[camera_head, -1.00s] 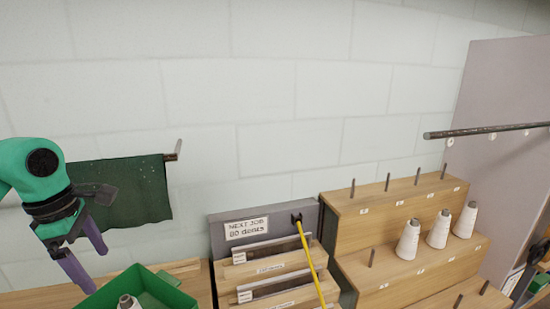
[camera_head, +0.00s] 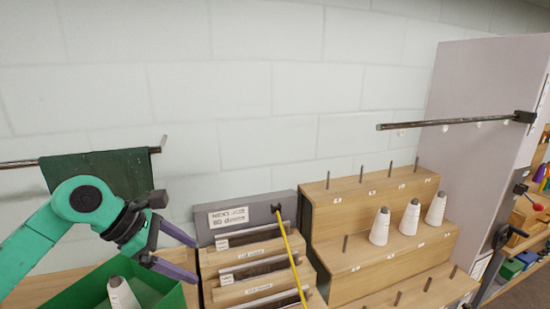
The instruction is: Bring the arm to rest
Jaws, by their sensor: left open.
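My left arm comes in from the left, green with a dark wrist. Its left gripper (camera_head: 190,257) has two purple fingers spread apart with nothing between them. It hangs over the right edge of the green bin (camera_head: 75,290), just left of the rack of slotted wooden steps. A white cone (camera_head: 122,293) stands in the bin, partly cut off by the picture's bottom edge. My right gripper is not in view.
A wooden stepped stand (camera_head: 375,205) with upright pegs holds white cones (camera_head: 410,217) at right. A yellow rod (camera_head: 292,260) leans on the slotted rack (camera_head: 255,268). A dark bar (camera_head: 450,123) juts from the grey panel (camera_head: 480,85). A green cloth (camera_head: 100,172) hangs at left.

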